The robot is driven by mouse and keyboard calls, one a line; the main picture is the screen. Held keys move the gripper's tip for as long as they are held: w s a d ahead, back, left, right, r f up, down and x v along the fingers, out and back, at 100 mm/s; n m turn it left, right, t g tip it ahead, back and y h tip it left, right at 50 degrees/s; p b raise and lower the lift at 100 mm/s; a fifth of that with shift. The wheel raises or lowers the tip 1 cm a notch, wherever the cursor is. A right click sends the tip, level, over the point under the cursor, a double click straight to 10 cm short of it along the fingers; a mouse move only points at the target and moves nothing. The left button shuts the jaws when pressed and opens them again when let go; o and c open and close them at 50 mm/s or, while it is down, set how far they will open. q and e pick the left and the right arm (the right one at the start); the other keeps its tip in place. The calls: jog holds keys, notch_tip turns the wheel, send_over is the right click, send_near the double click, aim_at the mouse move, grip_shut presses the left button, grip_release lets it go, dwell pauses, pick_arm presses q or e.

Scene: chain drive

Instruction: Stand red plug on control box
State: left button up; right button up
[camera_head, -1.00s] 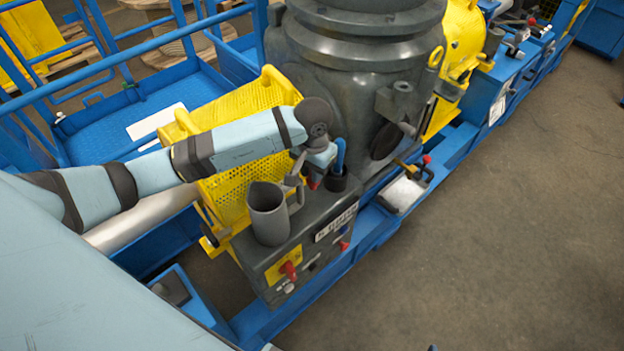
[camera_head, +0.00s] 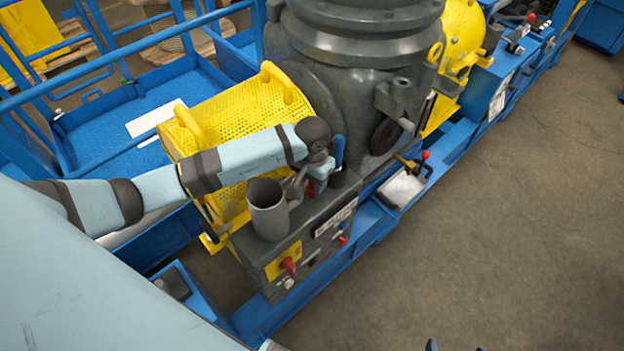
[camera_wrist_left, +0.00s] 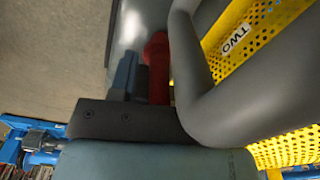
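The control box (camera_head: 318,259) is a dark grey block with coloured knobs on its front. My left gripper (camera_head: 318,170) is low over its top, behind a grey mug. The red plug (camera_head: 311,188) shows as a small red patch at the gripper. In the left wrist view the plug (camera_wrist_left: 157,68) lies right beside a finger (camera_wrist_left: 125,75), along the gripper's direction. The mug's handle hides part of that area, so I cannot tell whether the fingers grip the plug. Two dark tips of my right gripper (camera_head: 456,347) show apart at the bottom edge.
The grey mug (camera_head: 268,210) stands on the box just in front of the left gripper; its handle (camera_wrist_left: 205,100) is very close in the wrist view. A dark holder with a blue item (camera_head: 338,160) stands close right. A yellow mesh guard (camera_head: 235,112) is behind.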

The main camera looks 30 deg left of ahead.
pick_arm(q)
jog(key=shift+r, duration=0.2)
notch_tip(320, 180, up, 12)
jog(key=shift+b, duration=1.05)
jog(key=shift+s+f, duration=0.1)
jog(key=shift+s, duration=0.05)
